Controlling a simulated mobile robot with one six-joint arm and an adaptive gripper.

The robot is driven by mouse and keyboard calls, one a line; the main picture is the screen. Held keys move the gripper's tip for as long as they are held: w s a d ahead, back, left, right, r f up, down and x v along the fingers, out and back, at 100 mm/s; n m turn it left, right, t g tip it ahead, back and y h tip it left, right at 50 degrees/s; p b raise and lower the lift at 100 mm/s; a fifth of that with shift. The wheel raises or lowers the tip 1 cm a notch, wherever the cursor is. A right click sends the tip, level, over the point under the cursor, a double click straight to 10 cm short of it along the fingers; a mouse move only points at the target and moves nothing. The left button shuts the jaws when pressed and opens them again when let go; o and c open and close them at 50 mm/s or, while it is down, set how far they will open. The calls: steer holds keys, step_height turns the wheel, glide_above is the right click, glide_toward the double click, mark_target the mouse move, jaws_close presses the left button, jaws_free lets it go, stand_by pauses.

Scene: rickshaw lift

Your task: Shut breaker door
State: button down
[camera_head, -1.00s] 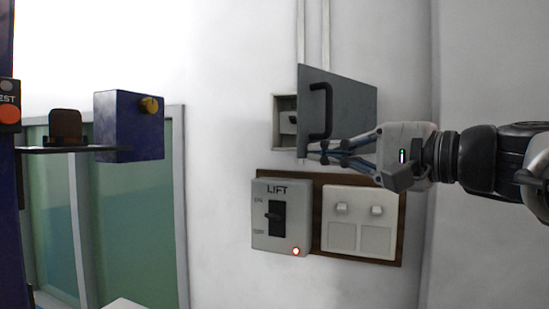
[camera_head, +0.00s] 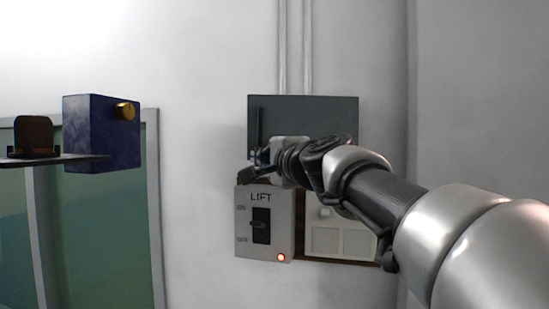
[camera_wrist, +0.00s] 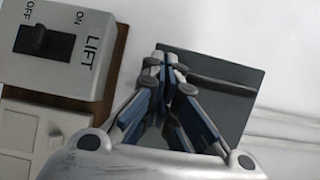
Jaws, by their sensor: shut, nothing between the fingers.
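The breaker door (camera_head: 305,115) is a dark grey panel on the wall. It faces me squarely and looks flat over its box, whose opening is hidden; I cannot tell if it is fully flush. Its dark handle (camera_head: 258,125) is upright at the left side. In the wrist view the door (camera_wrist: 225,75) lies behind the fingers, with its bar-like handle partly showing. My gripper (camera_wrist: 165,65) is shut and empty, with its fingertips over the door's edge near the handle; touching cannot be told. In the head view, my wrist hides the door's lower part.
A grey LIFT switch box (camera_head: 263,225) with a black lever and a lit red lamp sits just below the door. A white switch panel (camera_head: 325,240) is beside it, partly behind my arm. A blue box (camera_head: 100,132) stands at the left.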

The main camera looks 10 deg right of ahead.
steer(key=w, duration=0.2)
steer(key=w+d, duration=0.1)
steer(key=w, duration=0.1)
steer(key=shift+w+d, duration=0.1)
steer(key=shift+d, duration=0.05)
steer(key=shift+f, duration=0.1)
stand_by(0.4)
